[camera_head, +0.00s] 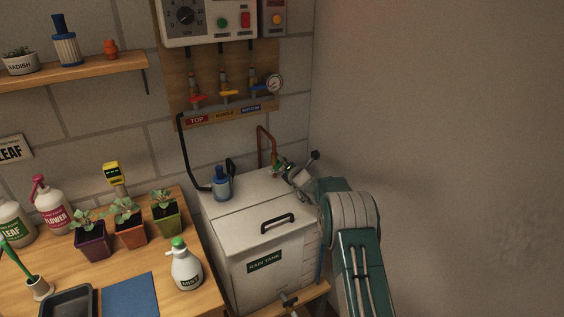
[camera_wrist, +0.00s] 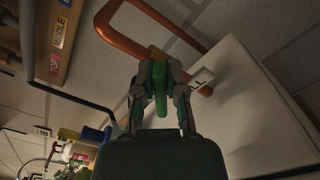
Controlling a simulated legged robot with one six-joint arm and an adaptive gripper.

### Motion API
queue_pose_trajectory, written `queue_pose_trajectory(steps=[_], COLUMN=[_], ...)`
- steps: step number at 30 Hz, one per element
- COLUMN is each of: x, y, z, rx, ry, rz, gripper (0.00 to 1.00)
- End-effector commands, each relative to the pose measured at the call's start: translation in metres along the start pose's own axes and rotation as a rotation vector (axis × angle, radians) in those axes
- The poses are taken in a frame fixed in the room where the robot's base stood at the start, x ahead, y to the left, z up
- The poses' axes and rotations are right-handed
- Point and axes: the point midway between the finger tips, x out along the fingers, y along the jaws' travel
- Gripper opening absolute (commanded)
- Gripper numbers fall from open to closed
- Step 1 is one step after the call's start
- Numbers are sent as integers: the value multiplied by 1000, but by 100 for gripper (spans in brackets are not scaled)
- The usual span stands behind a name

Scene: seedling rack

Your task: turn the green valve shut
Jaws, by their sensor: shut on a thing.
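The green valve handle (camera_wrist: 160,88) shows in the wrist view between the two fingers of my gripper (camera_wrist: 159,100), which are closed on it. It sits by a copper-coloured pipe (camera_wrist: 137,42) with a brass-coloured part behind it. In the head view my gripper (camera_head: 288,172) is at the back right of the white main tank (camera_head: 262,222), beside the copper pipe (camera_head: 262,140). A bit of green shows at the fingertips there, but the handle is mostly hidden by the gripper, and its exact angle to the pipe is unclear.
A blue bottle-like part (camera_head: 222,184) and a black hose (camera_head: 186,160) are left of my gripper. Red, yellow and blue valves (camera_head: 228,94) hang on the wall board above. The right wall (camera_head: 430,130) is bare. Potted seedlings (camera_head: 128,228) stand on the bench at left.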

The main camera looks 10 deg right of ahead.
Motion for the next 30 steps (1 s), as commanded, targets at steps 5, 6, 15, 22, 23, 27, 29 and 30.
queue_pose_trajectory(steps=[5, 6, 15, 22, 23, 27, 29, 30], x=[0, 0, 0, 0, -1, -1, -1, -1], y=[-5, -5, -10, -13, -13, -14, -15, -15], z=[1, 1, 0, -2, -2, -3, -3, -3], rx=[166, 203, 459, 597, 609, 656, 668, 676], ry=[-2, -2, -4, -4, -4, -4, -4, -4], rz=[-3, -3, -4, -6, -6, -7, -7, -7], gripper=[0, 0, 0, 0, 0, 0, 0, 0])
